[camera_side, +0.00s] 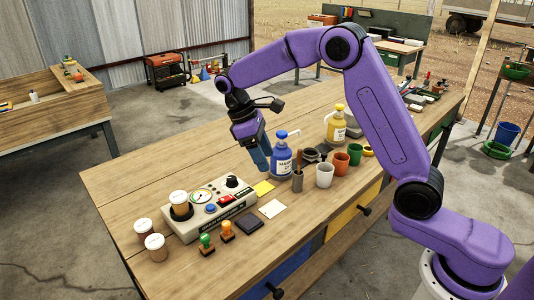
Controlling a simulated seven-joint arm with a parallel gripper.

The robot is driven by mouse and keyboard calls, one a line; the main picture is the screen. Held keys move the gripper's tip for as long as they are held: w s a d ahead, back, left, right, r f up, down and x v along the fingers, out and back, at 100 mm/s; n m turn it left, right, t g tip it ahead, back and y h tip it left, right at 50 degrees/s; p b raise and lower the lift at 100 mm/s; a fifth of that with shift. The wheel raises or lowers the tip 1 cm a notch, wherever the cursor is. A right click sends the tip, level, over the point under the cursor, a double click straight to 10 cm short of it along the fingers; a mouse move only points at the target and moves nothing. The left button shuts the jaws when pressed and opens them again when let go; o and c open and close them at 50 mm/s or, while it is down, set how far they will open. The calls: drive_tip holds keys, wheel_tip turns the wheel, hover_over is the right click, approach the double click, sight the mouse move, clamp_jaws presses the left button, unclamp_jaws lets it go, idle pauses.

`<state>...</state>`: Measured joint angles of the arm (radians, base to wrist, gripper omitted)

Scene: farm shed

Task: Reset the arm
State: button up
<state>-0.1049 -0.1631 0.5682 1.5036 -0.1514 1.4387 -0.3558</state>
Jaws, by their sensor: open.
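My gripper (260,160) hangs at the end of my purple arm, above the middle of the wooden workbench. It points down and its fingertips look blue. I see nothing held between the fingers, and the jaws are open. The fingertips are just left of a blue pump bottle (281,163); I cannot tell whether they are apart from it in depth. Left of the gripper on the bench is a grey control box (210,208) with a gauge, buttons and a brown jar on top.
Two lidded jars (156,246) stand at the near left. Green and orange stamps (227,231), a dark pad (250,225) and paper notes (272,208) lie in front of the box. Several cups (325,174) and a yellow pump bottle (337,124) stand right. The bench's far left is clear.

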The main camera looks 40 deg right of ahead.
drive_tip(key=shift+s+d+r, duration=0.1)
drive_tip(key=shift+s+r, duration=0.15)
drive_tip(key=shift+s, duration=0.4)
drive_tip(key=s+d+n+t+y, duration=0.1)
drive_tip(key=s+n+t, duration=0.1)
drive_tip(key=s, duration=1.3)
drive_tip(key=s+d+n+t+y, duration=0.1)
drive_tip(key=s+n+y, duration=0.1)
drive_tip(key=s, duration=1.4)
drive_tip(key=shift+d+r+n+t, duration=0.15)
drive_tip(key=shift+d+n+t, duration=0.1)
drive_tip(key=shift+n+t, duration=0.2)
